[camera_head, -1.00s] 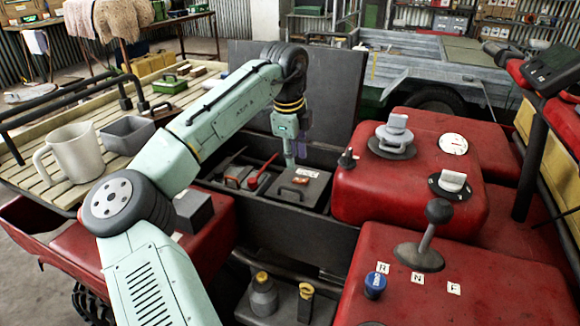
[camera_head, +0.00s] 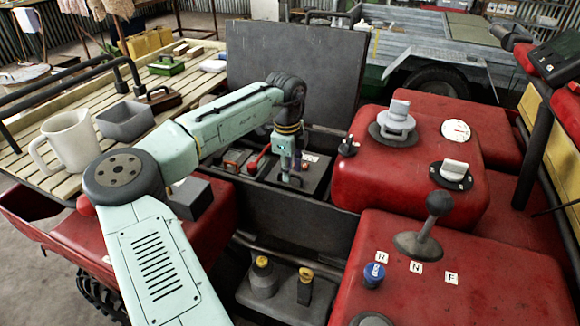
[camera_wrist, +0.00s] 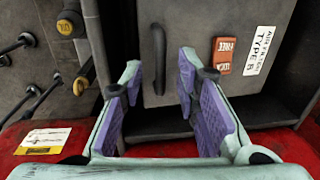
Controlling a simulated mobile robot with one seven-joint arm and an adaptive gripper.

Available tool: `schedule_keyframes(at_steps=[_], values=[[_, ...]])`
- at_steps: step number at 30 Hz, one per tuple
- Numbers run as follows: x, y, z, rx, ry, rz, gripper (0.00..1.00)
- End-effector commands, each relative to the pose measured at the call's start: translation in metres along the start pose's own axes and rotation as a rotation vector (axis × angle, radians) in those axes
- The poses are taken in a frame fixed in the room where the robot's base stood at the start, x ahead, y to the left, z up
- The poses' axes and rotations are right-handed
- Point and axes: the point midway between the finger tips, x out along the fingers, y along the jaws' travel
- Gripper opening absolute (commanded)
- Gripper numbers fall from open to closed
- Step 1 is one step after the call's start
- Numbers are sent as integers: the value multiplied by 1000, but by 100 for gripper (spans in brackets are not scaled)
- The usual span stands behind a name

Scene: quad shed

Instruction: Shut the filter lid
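The filter lid (camera_head: 315,174) is a dark grey plate low in the open bay of the red quad. The wrist view shows the lid (camera_wrist: 190,85) with a black bar handle (camera_wrist: 158,58), an orange catch (camera_wrist: 223,55) marked LOCK and FREE, and a white air filter label (camera_wrist: 259,50). My gripper (camera_head: 288,172) points down over the lid at the handle. In the wrist view my gripper (camera_wrist: 158,66) is open, its purple-padded fingers apart with the handle between and ahead of them. I cannot tell whether the lid sits flush.
A large dark panel (camera_head: 290,80) stands upright behind the bay. The red bodywork (camera_head: 375,180) with a grey cap rises to the right. Yellow-capped fittings (camera_head: 263,278) sit in front. A slatted rack holds a white mug (camera_head: 70,142) and a grey bin (camera_head: 126,120) at left.

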Motion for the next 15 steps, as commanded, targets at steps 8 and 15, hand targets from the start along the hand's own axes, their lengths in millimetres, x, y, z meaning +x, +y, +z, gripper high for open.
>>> schedule_keyframes(at_steps=[8,15], values=[[3,0,0,0,1,-1,29],[2,0,0,0,0,-1,15]])
